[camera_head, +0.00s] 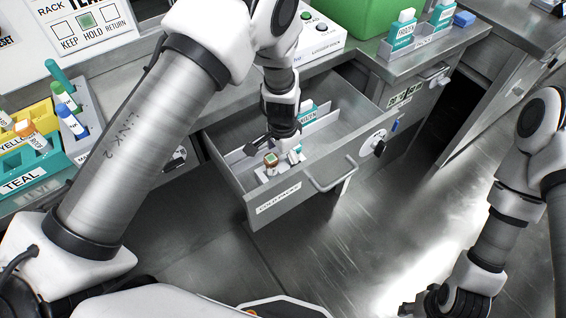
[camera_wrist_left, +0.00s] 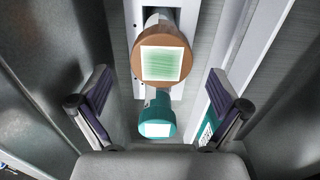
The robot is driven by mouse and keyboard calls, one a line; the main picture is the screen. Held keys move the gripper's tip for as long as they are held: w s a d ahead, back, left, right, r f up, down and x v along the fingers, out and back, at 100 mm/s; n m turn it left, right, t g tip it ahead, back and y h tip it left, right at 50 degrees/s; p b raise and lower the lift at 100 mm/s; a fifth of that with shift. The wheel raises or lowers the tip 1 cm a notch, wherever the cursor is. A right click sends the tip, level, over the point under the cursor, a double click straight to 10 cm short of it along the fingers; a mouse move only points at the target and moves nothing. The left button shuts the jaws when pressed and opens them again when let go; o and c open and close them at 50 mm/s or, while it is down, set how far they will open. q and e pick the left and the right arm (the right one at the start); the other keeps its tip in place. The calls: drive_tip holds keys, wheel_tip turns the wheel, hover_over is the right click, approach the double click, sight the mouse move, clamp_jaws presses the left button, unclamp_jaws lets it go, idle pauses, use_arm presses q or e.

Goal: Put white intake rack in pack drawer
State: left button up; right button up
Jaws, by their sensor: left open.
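The open drawer (camera_head: 282,205), labelled COLD PACKS, is pulled out below the counter. A white rack (camera_head: 262,178) with capped tubes (camera_head: 270,160) sits low in it, near the front left, partly hidden by my gripper. My left gripper (camera_head: 268,148) is over the drawer, pointing down, open. In the left wrist view the white rack (camera_wrist_left: 131,12) holds a brown-capped tube (camera_wrist_left: 161,62) and a teal-capped tube (camera_wrist_left: 157,118), between the spread fingers (camera_wrist_left: 158,85); I see no firm contact. My right gripper (camera_head: 430,302) is low at the right; its fingers are unclear.
A frozen pack (camera_head: 304,112) stands in the drawer behind my gripper. On the left counter are a teal rack (camera_head: 30,175), a yellow rack (camera_head: 38,118) and a grey rack (camera_head: 95,115) with tubes. A green bin (camera_head: 350,15) and a frozen-pack tray (camera_head: 425,50) stand at the back right.

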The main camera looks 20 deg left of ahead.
sight(283, 167)
use_arm(q)
wheel_tip(283, 167, up, 8)
drive_tip(key=shift+r, duration=0.25)
idle(1.0)
